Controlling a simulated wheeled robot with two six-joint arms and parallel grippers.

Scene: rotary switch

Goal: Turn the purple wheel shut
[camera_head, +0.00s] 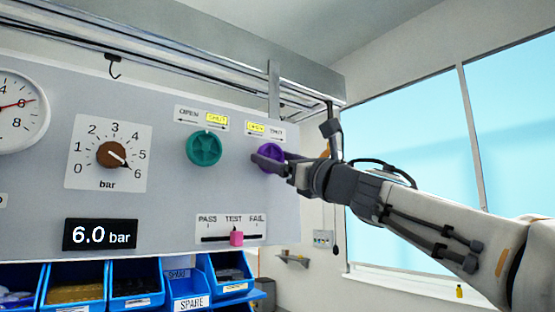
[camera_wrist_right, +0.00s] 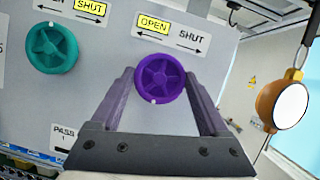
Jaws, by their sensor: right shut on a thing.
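The purple wheel (camera_head: 270,156) is on the grey panel under a label with OPEN lit yellow and SHUT plain. In the right wrist view the purple wheel (camera_wrist_right: 160,77) faces the camera, with a white dot low on its rim. My right gripper (camera_head: 272,160) reaches in from the right and is shut on the purple wheel, one finger on each side of it. In the right wrist view its fingers (camera_wrist_right: 160,92) flank the rim. In the head view the gripper partly covers the wheel. My left gripper is not in view.
A teal wheel (camera_head: 204,148), with SHUT lit, is just left. A brown knob (camera_head: 111,154) points near 6, above a 6.0 bar display (camera_head: 100,234). A pink slider (camera_head: 237,238) sits below. Blue bins (camera_head: 190,290) stand underneath. An orange-rimmed round object (camera_wrist_right: 285,103) hangs at right.

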